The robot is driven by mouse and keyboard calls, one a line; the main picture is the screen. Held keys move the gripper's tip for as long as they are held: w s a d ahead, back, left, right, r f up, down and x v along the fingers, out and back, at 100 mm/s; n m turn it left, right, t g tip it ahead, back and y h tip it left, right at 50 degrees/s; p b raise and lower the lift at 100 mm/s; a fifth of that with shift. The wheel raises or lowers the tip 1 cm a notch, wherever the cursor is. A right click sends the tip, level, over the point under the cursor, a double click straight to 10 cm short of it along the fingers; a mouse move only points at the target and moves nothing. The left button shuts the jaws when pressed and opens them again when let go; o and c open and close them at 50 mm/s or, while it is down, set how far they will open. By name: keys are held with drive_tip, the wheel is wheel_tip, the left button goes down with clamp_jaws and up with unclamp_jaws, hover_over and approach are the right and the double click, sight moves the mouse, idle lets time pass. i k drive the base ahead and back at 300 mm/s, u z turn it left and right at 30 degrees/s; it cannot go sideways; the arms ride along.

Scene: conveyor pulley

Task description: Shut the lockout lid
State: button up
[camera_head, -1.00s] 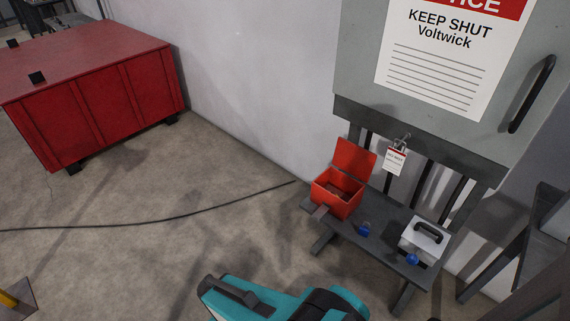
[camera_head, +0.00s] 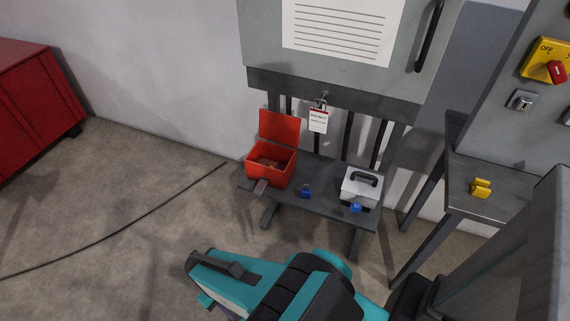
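A red box (camera_head: 286,173) stands on the left end of a low dark bench (camera_head: 333,208). Its red lid (camera_head: 279,131) is open and stands upright at the back. Something brownish lies inside, too small to make out. A brown flat piece sticks out at the box's front left. My teal and black arm (camera_head: 285,290) fills the bottom middle, in front of the bench and apart from the box. I cannot make out my gripper's fingers in this view.
A white case (camera_head: 361,188) with a black handle and blue padlocks (camera_head: 305,191) share the bench. A tagged padlock (camera_head: 318,117) hangs above. A yellow item (camera_head: 481,188) sits on a side table at right. A cable (camera_head: 130,226) crosses the open floor at left.

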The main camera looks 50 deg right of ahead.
sight(274, 126)
drive_tip(key=u, duration=1.05)
drive_tip(key=k, duration=0.1)
drive_tip(key=z, duration=2.6)
drive_tip(key=k, duration=0.9)
drive_tip(key=u, duration=0.15)
drive_tip(key=i, duration=0.7)
